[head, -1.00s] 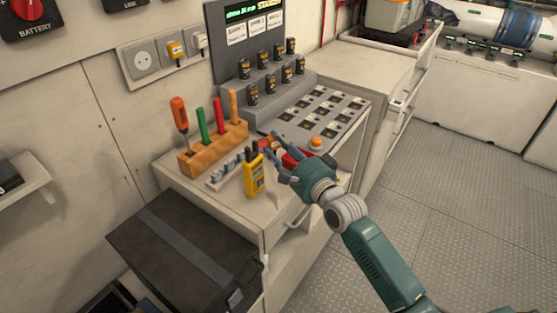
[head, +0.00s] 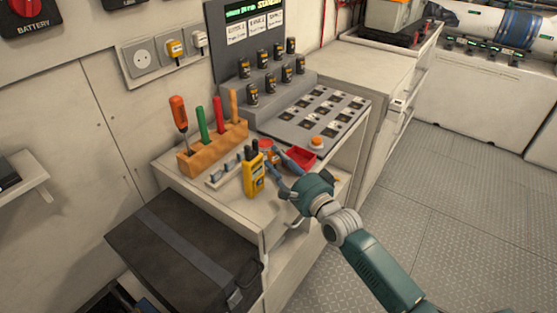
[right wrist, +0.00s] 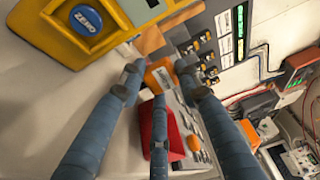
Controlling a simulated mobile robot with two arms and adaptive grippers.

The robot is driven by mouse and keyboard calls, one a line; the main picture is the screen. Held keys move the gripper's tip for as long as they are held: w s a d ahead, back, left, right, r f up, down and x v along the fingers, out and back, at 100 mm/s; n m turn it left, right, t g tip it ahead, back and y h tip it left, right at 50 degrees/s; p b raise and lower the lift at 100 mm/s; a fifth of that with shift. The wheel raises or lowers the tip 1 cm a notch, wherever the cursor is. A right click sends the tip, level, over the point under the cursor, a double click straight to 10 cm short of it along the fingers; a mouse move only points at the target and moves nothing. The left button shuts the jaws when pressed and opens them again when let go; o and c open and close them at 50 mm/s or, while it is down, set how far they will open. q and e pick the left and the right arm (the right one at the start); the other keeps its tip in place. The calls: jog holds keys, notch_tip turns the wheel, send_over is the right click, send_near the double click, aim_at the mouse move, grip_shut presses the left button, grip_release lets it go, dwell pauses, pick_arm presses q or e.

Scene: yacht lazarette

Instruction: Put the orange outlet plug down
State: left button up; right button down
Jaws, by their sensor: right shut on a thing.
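The orange outlet plug (right wrist: 158,76) is a small orange block between the fingertips of my right gripper (right wrist: 157,72) in the right wrist view. The gripper is shut on it. In the head view my right gripper (head: 276,172) is low over the cabinet top, just right of a yellow handheld meter (head: 253,176) and at the front left of a red tray (head: 301,158). The plug is mostly hidden there, and I cannot tell whether it touches the top. My left gripper is not in view.
A wooden rack (head: 212,147) of tools stands behind the meter. A grey panel (head: 318,113) with an orange button (head: 316,142) and a stepped battery stand (head: 270,92) lie further back. A dark case (head: 182,258) sits front left. The cabinet's front edge is near.

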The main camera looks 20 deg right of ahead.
jog(key=c, duration=1.2)
grip_release()
jog(key=shift+f, duration=0.25)
jog(key=shift+r+p, duration=0.4)
jog(key=shift+r, duration=0.2)
jog(key=shift+b+v, duration=0.4)
jog(key=shift+v, duration=5.65)
jog(key=shift+r, duration=0.1)
